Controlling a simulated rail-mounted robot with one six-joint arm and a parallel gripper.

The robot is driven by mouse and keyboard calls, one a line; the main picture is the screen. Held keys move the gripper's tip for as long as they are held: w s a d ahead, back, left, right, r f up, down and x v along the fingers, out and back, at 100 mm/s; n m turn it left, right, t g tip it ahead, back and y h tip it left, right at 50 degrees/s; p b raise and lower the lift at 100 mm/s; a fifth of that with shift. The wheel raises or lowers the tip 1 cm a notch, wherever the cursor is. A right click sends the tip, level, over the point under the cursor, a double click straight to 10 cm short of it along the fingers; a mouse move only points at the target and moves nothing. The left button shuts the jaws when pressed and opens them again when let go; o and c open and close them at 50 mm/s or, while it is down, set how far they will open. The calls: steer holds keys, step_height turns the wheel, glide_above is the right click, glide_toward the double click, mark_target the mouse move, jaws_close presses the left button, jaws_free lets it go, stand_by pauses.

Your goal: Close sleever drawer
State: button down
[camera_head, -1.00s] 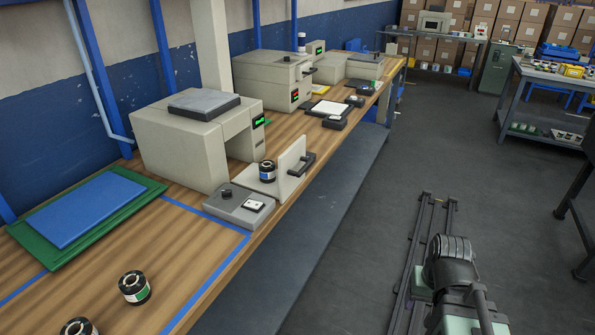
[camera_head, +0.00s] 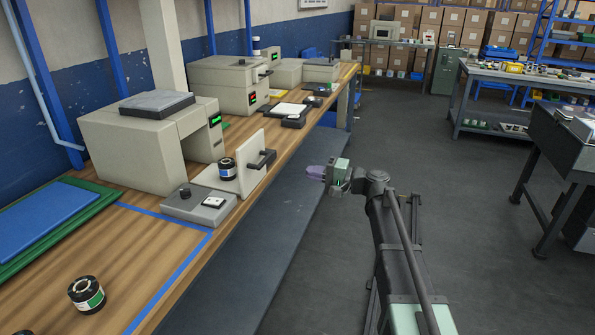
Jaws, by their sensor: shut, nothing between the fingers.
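The sleever (camera_head: 125,152) is a beige box-shaped machine with a green display, on the wooden bench at left. Its drawer (camera_head: 252,158) is pulled out toward the aisle, its upright pale front standing near the bench edge. A black handle (camera_head: 263,159) is on that front. A dark roll with a white band (camera_head: 228,169) stands on the drawer behind the front. My gripper (camera_head: 311,172) is shut and empty, pointing left toward the bench. In the picture it is a short way right of the handle, apart from it.
A grey control box (camera_head: 199,203) with a black knob sits beside the drawer. Another roll (camera_head: 86,294) stands at the near end of the bench (camera_head: 150,255). Further beige machines (camera_head: 228,84) stand beyond. The aisle floor (camera_head: 440,170) is clear.

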steer(key=x, duration=1.2)
steer(key=shift+w+a, duration=0.1)
steer(key=shift+a, duration=0.15)
